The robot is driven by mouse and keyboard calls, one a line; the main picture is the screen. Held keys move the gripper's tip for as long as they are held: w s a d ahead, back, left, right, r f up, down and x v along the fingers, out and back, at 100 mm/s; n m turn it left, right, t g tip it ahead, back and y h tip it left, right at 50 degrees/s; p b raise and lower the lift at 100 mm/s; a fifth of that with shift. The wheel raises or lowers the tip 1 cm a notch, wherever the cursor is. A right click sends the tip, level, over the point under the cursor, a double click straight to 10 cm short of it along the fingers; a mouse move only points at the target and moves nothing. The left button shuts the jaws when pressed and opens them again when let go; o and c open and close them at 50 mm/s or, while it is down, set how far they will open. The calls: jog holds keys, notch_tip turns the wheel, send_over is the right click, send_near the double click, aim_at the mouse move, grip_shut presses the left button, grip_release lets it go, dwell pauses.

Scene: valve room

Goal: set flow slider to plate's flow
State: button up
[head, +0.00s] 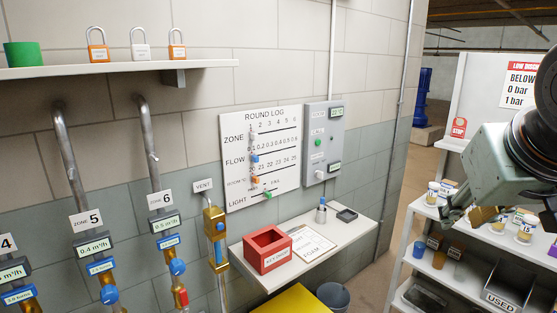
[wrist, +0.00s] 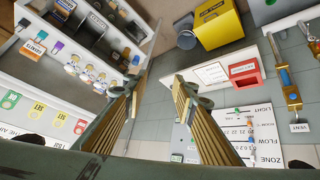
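The ROUND LOG board (head: 285,180) hangs on the wall in the head view, with rows ZONE, FLOW, room temperature and LIGHT. The blue flow slider (head: 255,158) sits near the left, low end of its scale. The zone 5 flow plate (head: 95,246) reads 0.4 m³/h and the zone 6 flow plate (head: 165,225) reads 0.5 m³/h. A zone 4 plate (head: 12,272) is cut off at the left edge. My gripper (head: 461,217) is well right of the board, before the shelves. The wrist view shows its fingers (wrist: 158,85) apart and empty, with the board (wrist: 280,152) upside down at lower right.
A ledge (head: 350,225) below the board holds a red box (head: 268,250), a clipboard (head: 308,245) and a pen cup. A grey panel (head: 322,142) adjoins the board. Pipes with valves stand at left. Shelves with jars (head: 432,194) stand at right.

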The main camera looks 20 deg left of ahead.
jog(key=w+a+n+t+y, duration=0.1)
jog(key=w+a, duration=0.2)
jog(key=w, duration=0.3)
jog(key=w+a+r+t, duration=0.1)
jog(key=w+a, duration=0.2)
jog(key=w, duration=0.3)
jog(key=w+a+n+t+y, duration=0.1)
jog(key=w+a, duration=0.1)
jog(key=w, duration=0.4)
jog(key=n+y+p, duration=0.2)
jog(key=n+y, duration=0.5)
jog(key=y, duration=0.6)
send_near(257, 160)
jog(key=shift+s+d+r+g, duration=0.15)
jog(key=shift+s+d, duration=0.25)
jog(key=shift+d, duration=0.3)
jog(key=shift+s+d+r+g, duration=0.15)
jog(key=shift+s+d, duration=0.2)
jog(key=shift+d, duration=0.35)
jog(key=shift+w+a, duration=0.1)
jog(key=shift+b+x, duration=0.35)
jog(key=shift+x, duration=6.4)
jog(key=shift+f, duration=0.1)
